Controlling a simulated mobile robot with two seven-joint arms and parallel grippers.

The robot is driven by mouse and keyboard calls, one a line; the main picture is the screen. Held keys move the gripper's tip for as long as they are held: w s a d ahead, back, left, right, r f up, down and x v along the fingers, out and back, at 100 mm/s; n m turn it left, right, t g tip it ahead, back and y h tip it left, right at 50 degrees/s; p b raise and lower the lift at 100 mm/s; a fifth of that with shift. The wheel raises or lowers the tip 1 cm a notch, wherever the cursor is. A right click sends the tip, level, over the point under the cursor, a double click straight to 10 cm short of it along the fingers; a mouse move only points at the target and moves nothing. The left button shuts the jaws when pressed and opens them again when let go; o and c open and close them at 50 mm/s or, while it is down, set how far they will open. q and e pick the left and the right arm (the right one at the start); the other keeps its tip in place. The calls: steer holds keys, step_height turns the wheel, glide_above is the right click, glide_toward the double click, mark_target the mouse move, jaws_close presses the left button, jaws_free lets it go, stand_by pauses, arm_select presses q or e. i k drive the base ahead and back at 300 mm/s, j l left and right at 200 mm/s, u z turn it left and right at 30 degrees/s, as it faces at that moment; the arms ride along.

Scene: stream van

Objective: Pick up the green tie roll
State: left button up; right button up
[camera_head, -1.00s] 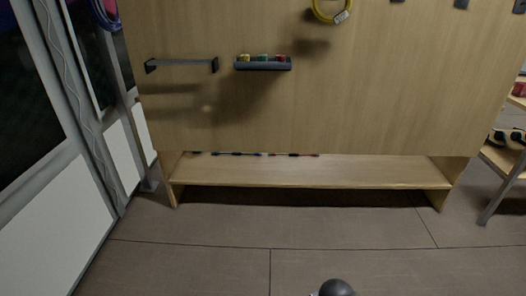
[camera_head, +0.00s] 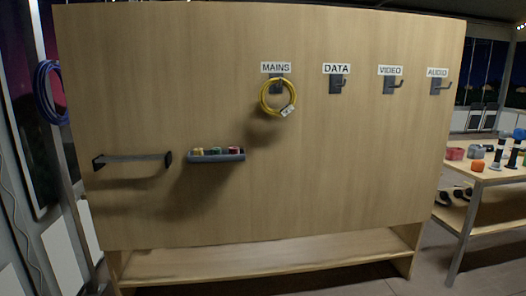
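The green tie roll (camera_head: 217,151) sits in a small dark tray (camera_head: 216,158) on the wooden wall panel, left of the middle. A yellow roll (camera_head: 198,151) is on its left and a red roll (camera_head: 234,150) on its right. The rolls look small, and only their upper parts show above the tray's front edge. Neither of my grippers shows in the head view.
A grey bar (camera_head: 132,159) juts from the panel left of the tray. A yellow cable coil (camera_head: 278,97) hangs under the MAINS label; the DATA hook (camera_head: 338,85) and others are empty. A low wooden bench (camera_head: 262,258) runs below. A cluttered table (camera_head: 490,174) stands at right.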

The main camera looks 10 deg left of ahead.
mark_target(216, 150)
steer(key=i+j+z, duration=0.35)
steer(key=i+j, duration=0.2)
steer(key=j, duration=0.15)
steer(key=i+j+z, duration=0.35)
steer(key=i+j, duration=0.15)
steer(key=j, duration=0.3)
